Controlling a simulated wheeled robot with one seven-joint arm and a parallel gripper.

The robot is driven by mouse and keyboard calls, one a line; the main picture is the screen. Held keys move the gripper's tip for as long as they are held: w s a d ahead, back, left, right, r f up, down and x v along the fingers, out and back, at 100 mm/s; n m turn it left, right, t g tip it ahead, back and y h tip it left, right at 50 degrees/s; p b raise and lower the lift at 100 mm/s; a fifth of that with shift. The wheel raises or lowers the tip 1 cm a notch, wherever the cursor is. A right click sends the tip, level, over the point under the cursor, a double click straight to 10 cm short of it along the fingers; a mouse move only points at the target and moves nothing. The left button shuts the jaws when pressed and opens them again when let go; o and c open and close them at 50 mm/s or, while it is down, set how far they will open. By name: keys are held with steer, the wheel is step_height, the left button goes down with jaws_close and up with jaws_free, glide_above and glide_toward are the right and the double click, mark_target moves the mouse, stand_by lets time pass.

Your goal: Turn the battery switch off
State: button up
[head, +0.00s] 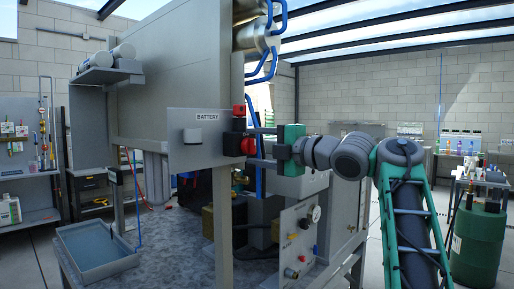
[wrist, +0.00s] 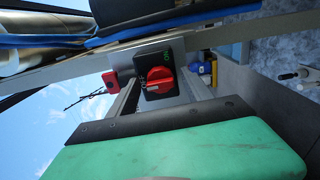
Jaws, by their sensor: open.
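The battery switch is a black box with a red knob (head: 248,146) on the right edge of a grey panel labelled BATTERY (head: 207,116). In the wrist view the red rotary knob (wrist: 160,80) shows on its black plate, with small green lettering beside it. My gripper (head: 255,145) is open and points left at the switch. Its two grey fingers sit above and below the level of the knob, with their tips close to it. I cannot tell whether they touch it. The green gripper body fills the lower part of the wrist view.
A red piece (head: 238,110) sits just above the switch; it also shows with a dark chain in the wrist view (wrist: 110,80). Below are an instrument panel (head: 300,240) and a blue-grey tray (head: 95,250) on the bench.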

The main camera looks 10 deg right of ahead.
steer(key=v, duration=0.7)
steer(key=shift+s+d+b, duration=0.25)
steer(key=shift+s+b, duration=0.05)
steer(key=shift+b, duration=0.15)
